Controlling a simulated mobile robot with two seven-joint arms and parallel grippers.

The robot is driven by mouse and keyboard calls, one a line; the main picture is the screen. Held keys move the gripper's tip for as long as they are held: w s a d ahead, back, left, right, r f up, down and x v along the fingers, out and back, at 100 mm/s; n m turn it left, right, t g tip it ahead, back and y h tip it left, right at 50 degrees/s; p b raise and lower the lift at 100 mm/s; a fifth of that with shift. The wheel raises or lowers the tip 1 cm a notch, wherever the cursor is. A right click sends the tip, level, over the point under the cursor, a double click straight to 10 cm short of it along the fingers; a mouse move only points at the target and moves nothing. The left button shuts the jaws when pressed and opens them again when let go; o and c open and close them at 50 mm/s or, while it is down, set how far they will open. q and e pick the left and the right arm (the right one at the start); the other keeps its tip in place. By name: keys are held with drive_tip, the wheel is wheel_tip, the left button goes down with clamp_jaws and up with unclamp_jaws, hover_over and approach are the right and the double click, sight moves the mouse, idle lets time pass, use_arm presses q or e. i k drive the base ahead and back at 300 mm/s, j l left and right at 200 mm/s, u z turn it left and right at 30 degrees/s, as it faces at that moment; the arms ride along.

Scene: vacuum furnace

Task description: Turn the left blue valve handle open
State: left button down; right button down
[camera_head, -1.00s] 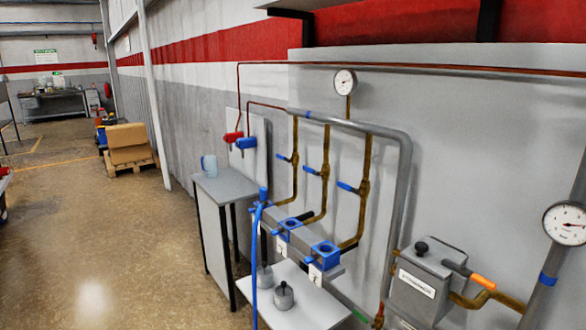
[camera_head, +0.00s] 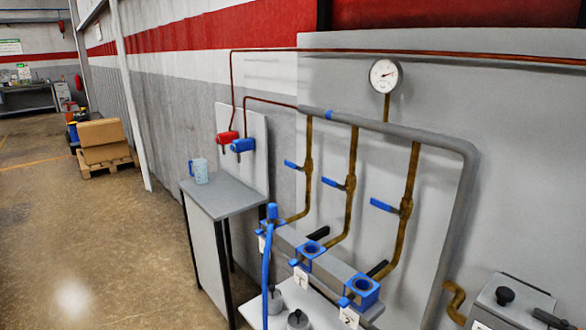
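Three blue valve handles sit on vertical brass pipes below a grey header pipe. The left blue valve handle (camera_head: 292,164) points sideways to the left, across its brass pipe (camera_head: 308,170). The middle blue handle (camera_head: 332,182) and the right blue handle (camera_head: 383,205) also point left, across their pipes. Neither of my grippers shows in the head view, so nothing is seen touching the handles.
A red valve (camera_head: 227,138) and pressure gauge (camera_head: 384,76) are on the wall.

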sight(291, 164)
drive_tip(key=i+j, duration=0.6)
drive_tip(key=j, duration=0.2)
drive_tip(key=i+j+z, duration=0.1)
drive_tip(key=j, duration=0.3)
drive_tip(key=i+j, duration=0.25)
drive_tip(key=i+j+z, duration=0.1)
drive_tip(key=j, duration=0.4)
drive_tip(key=i+j, duration=0.2)
drive_tip(key=j, duration=0.2)
drive_tip(key=i+j+z, duration=0.1)
drive_tip(key=j, duration=0.25)
drive_tip(key=i+j+z, duration=0.1)
drive_tip(key=j, duration=0.3)
drive_tip(key=i+j, duration=0.2)
drive_tip(key=j, duration=0.2)
